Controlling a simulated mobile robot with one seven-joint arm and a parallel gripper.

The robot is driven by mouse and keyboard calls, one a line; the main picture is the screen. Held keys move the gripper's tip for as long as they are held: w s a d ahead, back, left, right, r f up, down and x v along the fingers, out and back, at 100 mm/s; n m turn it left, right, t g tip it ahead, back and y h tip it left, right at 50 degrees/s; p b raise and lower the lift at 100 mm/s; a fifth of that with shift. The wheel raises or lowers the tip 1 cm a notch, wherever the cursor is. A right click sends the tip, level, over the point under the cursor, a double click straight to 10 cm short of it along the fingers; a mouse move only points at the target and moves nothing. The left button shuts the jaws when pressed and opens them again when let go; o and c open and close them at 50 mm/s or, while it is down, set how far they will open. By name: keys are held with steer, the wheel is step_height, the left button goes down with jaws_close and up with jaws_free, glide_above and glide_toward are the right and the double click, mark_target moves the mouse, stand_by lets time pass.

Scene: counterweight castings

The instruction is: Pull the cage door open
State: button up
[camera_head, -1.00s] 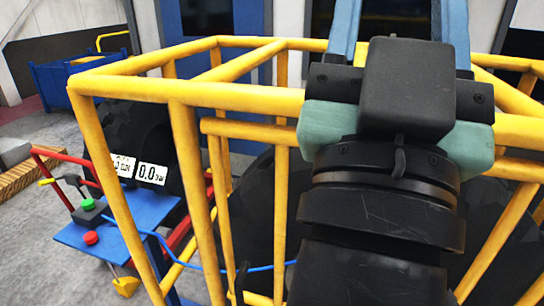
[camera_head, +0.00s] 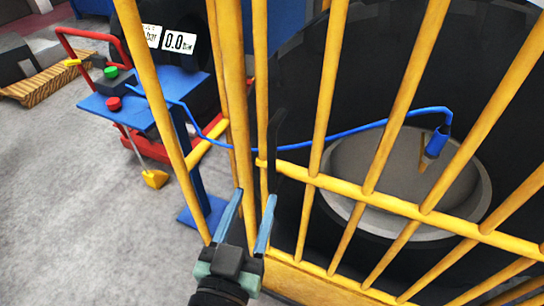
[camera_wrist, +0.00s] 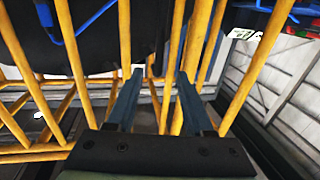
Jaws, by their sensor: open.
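The cage door (camera_head: 400,207) is a panel of yellow bars with a cross rail, and it appears shut in the head view. A dark, upright, handle-like piece (camera_head: 276,140) stands at its left side, by the yellow posts. My gripper (camera_head: 254,200) is low in front of that side, below the dark piece, with its two blue-grey fingers open and pointing up in the picture. In the wrist view the open fingers (camera_wrist: 159,76) face yellow bars (camera_wrist: 174,55), some of which show between them. I cannot tell whether the fingers touch any bar. Nothing is held.
Behind the bars is a large dark round body with a grey disc (camera_head: 375,165). A blue hose (camera_head: 330,138) runs to it from a blue stand (camera_head: 145,95) with red and green buttons at the left. Grey floor (camera_head: 80,220) is clear at the lower left.

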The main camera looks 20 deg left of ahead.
mark_target(271, 152)
steer(key=w+p, duration=0.1)
steer(key=w, duration=0.3)
steer(key=w+a+p, duration=0.1)
steer(key=w, duration=0.3)
steer(key=w+a+p, duration=0.1)
steer(key=w, duration=0.3)
steer(key=shift+w+r, duration=0.1)
steer(key=shift+w, duration=0.25)
steer(key=shift+c, duration=0.2)
jaws_close()
stand_by(0.8)
